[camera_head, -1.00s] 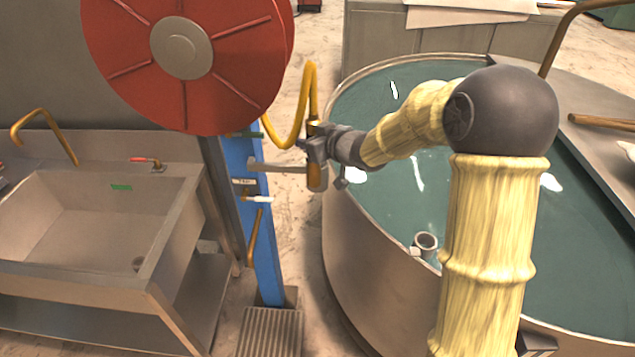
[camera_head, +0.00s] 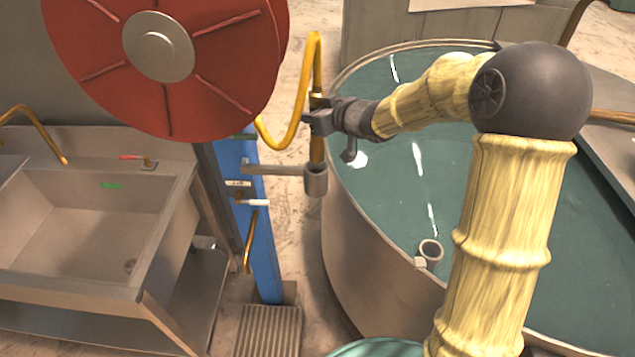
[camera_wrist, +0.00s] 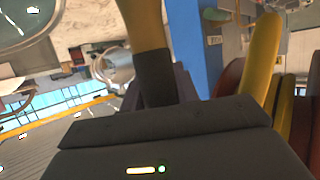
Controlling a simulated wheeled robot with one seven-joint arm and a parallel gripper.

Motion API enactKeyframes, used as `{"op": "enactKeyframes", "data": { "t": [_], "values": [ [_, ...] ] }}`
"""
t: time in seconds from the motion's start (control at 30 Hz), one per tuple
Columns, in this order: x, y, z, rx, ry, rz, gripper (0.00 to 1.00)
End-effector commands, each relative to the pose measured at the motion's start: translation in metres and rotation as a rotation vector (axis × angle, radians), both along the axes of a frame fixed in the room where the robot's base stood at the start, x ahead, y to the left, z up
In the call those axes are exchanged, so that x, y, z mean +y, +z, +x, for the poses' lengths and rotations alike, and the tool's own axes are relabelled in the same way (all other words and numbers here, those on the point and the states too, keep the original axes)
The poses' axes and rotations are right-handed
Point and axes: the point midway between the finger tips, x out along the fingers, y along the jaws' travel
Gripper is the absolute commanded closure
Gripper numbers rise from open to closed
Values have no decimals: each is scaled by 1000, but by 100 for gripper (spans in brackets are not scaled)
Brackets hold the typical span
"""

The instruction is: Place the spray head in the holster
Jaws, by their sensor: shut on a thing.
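The spray head (camera_head: 317,148) is a slim upright brass-coloured piece on the end of the yellow hose. My gripper (camera_head: 316,120) is shut on it from the right; the wrist view also shows the yellow body with a dark band (camera_wrist: 155,75) in the jaws. The holster (camera_head: 316,182) is a grey open cup on a bracket from the blue post. In the head view the spray head's lower end overlaps the cup's mouth; whether it is inside or behind the rim is unclear. A grey ring, possibly the holster, shows beside the band in the wrist view (camera_wrist: 112,68).
The red hose reel (camera_head: 165,60) is above left on the blue post (camera_head: 262,225). A steel sink (camera_head: 80,220) is left. A large round vat (camera_head: 350,240) of teal liquid lies right, under my arm. The yellow hose (camera_head: 300,100) loops beside the gripper.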

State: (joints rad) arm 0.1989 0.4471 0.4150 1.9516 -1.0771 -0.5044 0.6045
Motion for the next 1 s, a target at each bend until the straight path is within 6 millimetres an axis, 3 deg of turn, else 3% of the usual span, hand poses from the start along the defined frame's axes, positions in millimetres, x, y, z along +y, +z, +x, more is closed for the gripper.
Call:
{"op": "enactKeyframes", "data": {
  "t": [0.33, 0.7, 1.0],
  "values": [
    [4, -5, -1, 0, 8, 0, 100],
    [1, -60, 0, 1, 1, 1, 100],
    [0, -62, 0, -1, 1, 2, 100]
  ]
}}
